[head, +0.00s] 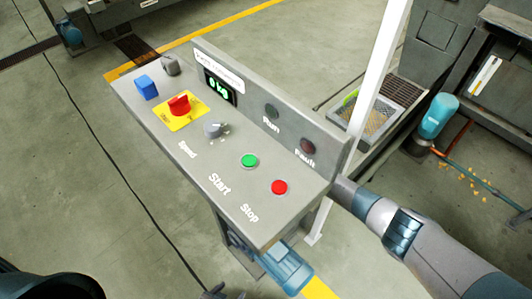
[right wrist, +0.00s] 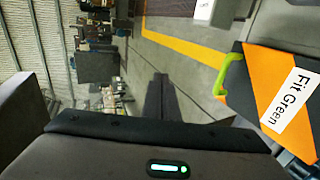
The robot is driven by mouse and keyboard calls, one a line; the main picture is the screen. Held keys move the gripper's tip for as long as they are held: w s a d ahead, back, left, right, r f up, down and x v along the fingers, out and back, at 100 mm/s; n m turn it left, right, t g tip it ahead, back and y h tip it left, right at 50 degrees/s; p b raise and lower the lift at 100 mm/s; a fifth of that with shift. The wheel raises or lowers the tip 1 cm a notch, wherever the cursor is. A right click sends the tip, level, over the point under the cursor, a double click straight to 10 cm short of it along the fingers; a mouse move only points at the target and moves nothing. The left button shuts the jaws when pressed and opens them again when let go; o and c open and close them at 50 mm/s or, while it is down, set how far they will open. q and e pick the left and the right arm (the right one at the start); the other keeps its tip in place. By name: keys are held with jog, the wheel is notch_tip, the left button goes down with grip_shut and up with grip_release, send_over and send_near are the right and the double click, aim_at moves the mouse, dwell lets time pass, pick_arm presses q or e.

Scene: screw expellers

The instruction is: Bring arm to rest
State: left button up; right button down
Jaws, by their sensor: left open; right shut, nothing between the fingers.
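My right arm (head: 425,245) comes in from the right in the head view and reaches to the right end of the control panel, where its far end is hidden. In the right wrist view my right gripper (right wrist: 162,88) points away from the camera, shut and empty, over open floor. Only a bit of my left gripper (head: 222,291) shows at the bottom edge of the head view, below the panel; it is open and most of it is cut off.
The control panel (head: 140,96) carries a red switch (head: 179,104), a green Start button (head: 249,161) and a red Stop button (head: 279,187). A white post (head: 378,75) stands behind it. In the right wrist view, an orange-and-black box (right wrist: 258,75) with a green handle (right wrist: 226,72) is at right.

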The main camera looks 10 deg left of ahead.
dwell(0.4)
jog(key=s+d+f+m+h, duration=0.2)
jog(key=s+d+f+m, duration=0.5)
jog(key=s, duration=0.3)
jog(key=s+d+f+m+h, duration=0.2)
jog(key=s+d+f+m, duration=0.4)
jog(key=s+f, duration=0.4)
jog(key=s+d+f+m+t+h, duration=0.1)
jog(key=s+d+f+m+h, duration=0.1)
jog(key=s+d+f+m, duration=0.5)
jog(key=shift+s+d+f+m+h, duration=0.1)
jog(key=shift+s+f+m, duration=0.2)
jog(key=shift+s, duration=0.35)
jog(key=shift+s+d+f+m+h, duration=0.1)
jog(key=shift+s+d+f+m, duration=0.1)
jog(key=shift+s+m, duration=0.35)
jog(key=shift+s+d+f+m+h, duration=0.1)
jog(key=shift+s+f+m, duration=0.15)
jog(key=shift+s, duration=0.45)
jog(key=s+d+f+m+h, duration=0.1)
jog(key=s+d+f+m, duration=0.1)
jog(key=s+d, duration=0.2)
jog(key=s+d+f+m+g+h, duration=0.1)
jog(key=s+d, duration=0.3)
jog(key=s, duration=0.4)
jog(key=shift+s+f+m, duration=0.15)
jog(key=shift+f+m, duration=0.35)
jog(key=shift+f, duration=0.2)
